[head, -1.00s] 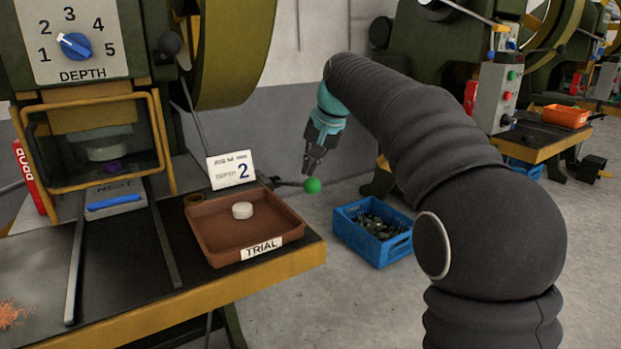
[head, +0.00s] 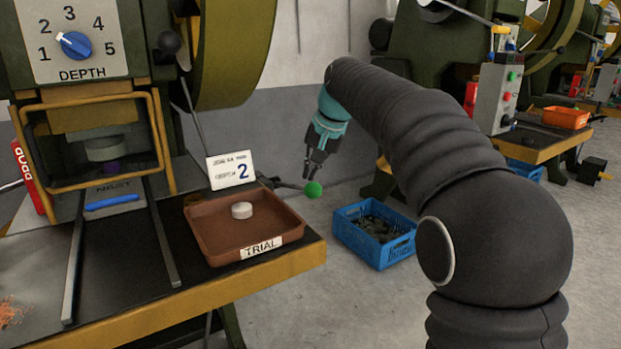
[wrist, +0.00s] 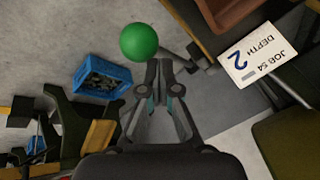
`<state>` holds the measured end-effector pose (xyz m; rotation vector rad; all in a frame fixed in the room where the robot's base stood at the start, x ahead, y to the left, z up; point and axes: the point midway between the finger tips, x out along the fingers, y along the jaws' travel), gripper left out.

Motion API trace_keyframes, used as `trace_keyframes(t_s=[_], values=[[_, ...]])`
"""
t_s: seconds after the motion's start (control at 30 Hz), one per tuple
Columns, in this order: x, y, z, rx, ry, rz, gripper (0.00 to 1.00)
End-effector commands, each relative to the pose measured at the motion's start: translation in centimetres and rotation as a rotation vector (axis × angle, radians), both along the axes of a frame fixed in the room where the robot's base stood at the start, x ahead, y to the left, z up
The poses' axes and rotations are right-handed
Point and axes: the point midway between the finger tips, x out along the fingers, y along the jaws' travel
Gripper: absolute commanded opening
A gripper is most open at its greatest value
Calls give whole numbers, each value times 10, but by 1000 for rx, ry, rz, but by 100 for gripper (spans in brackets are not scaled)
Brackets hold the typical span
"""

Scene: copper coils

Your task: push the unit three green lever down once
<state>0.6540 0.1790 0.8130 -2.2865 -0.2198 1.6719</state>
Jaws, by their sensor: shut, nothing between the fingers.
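The green lever knob (head: 313,189) sits on a dark rod at the right edge of the press table, just right of the trial tray. In the wrist view the green knob (wrist: 139,41) is large, ahead and a little left of the fingertips. My gripper (head: 309,181) is shut and empty, its tips pointing down just above the knob in the head view. It also shows in the wrist view (wrist: 158,64), fingertips together. I cannot tell whether the tips touch the knob.
The brown trial tray (head: 212,251) holds a white puck (head: 242,210). A card reading depth 2 (head: 231,170) stands behind it. A blue crate (head: 374,252) is on the floor to the right. Open floor lies around the crate.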

Motion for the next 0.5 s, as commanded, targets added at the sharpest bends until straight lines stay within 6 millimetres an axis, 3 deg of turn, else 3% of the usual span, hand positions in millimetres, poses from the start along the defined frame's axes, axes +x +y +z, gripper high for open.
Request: trace_keyframes(t_s=[0.5], values=[[-2,-1,-6,0,1,0,0]])
